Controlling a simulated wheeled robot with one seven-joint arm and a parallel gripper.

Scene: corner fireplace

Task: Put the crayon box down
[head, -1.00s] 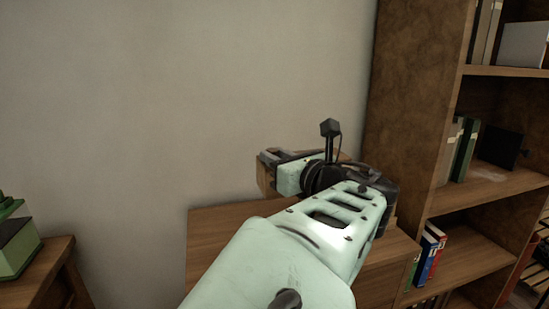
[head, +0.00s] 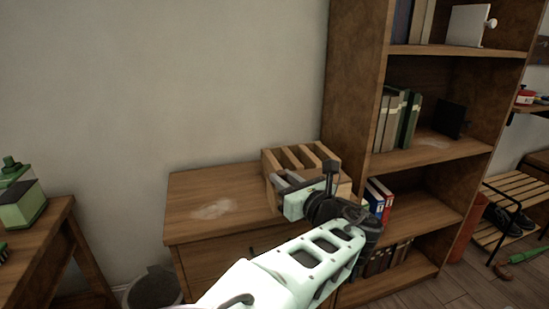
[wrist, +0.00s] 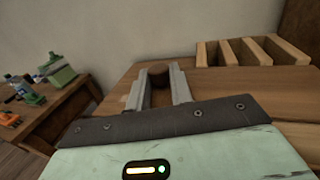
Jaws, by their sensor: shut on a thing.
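My gripper is above the wooden cabinet top (head: 195,187), in front of a slotted wooden organizer (head: 283,158). I cannot tell how high the held thing is above the surface.
The organizer also shows in the wrist view (wrist: 230,52), right of my fingers. A tall bookshelf (head: 350,90) stands on the right. The cabinet top's left part is clear, with a pale smudge. A side table (head: 45,232) and a bin (head: 153,289) stand at left.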

